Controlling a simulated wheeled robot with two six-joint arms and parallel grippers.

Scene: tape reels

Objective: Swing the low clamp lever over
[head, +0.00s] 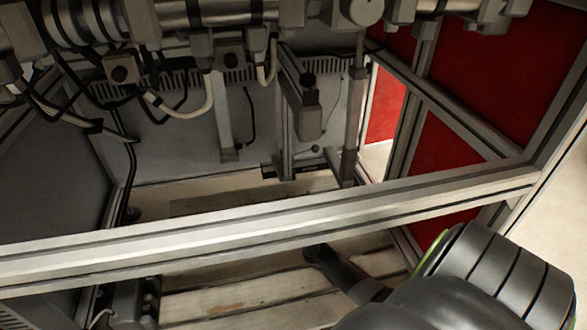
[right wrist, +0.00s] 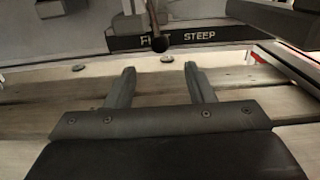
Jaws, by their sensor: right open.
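The low clamp lever (right wrist: 160,42) shows in the right wrist view as a thin rod ending in a dark round knob. It hangs in front of a dark plate (right wrist: 200,36) marked "STEEP" on the right, and the knob partly covers the left word, which starts with F and ends in T. In the head view a small dark knob (head: 315,149) shows low at the back. My right gripper (right wrist: 160,72) is open and empty, its fingers pointing toward the knob but short of it. In the head view the gripper (head: 315,251) is partly hidden by the beam. My left gripper is out of view.
A pale metal beam (head: 260,225) crosses the front of the frame above my right arm. Wooden boards (head: 240,298) lie below. Upright posts (head: 352,130) stand around the knob. Cables and rollers (head: 190,15) fill the top. Red panels (head: 475,75) are on the right.

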